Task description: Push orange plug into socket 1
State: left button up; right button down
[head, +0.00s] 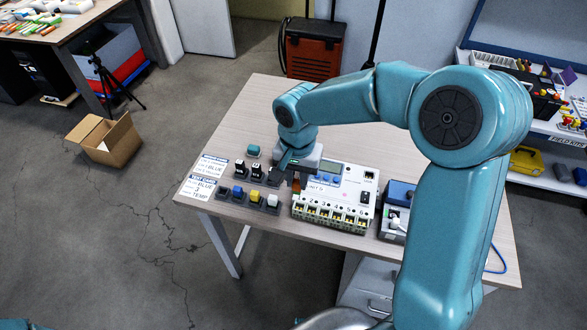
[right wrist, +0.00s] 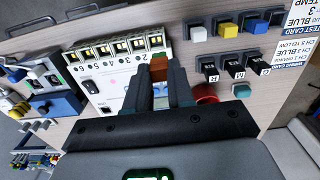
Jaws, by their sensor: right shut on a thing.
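The orange plug (right wrist: 158,68) is between the fingertips of my right gripper (right wrist: 161,82), which is shut on it. In the head view the orange plug (head: 297,186) shows just below my right gripper (head: 296,178), at the left side of the white unit (head: 333,189). The unit has a row of sockets along one edge. Socket 1 (right wrist: 156,41) seems to be the end socket, just past the plug in the right wrist view; its number is hidden. I cannot tell whether plug and unit touch. My left gripper is not in view.
White, blue and yellow plugs (head: 255,196) and black lettered plugs (head: 240,166) stand left of the unit. Wiring cards (head: 200,187) lie at the table's left edge. A blue box (head: 399,193) stands right of the unit. The table (head: 255,108) is bare behind.

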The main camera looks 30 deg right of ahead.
aim_at(299, 190)
jog(key=shift+s+d+f, duration=0.2)
jog(key=shift+s+f, duration=0.1)
jog(key=shift+s, duration=0.05)
jog(key=shift+s+f, duration=0.15)
jog(key=shift+w+a+f, duration=0.1)
jog(key=shift+w+f, duration=0.1)
jog(key=shift+f, duration=0.15)
jog(key=shift+w+f+b, duration=0.1)
jog(key=shift+f+b, duration=0.25)
jog(key=shift+b, duration=0.1)
notch_tip(299, 190, down, 2)
jog(key=shift+f+b, duration=0.1)
jog(key=shift+b, duration=0.7)
jog(key=shift+f, duration=0.1)
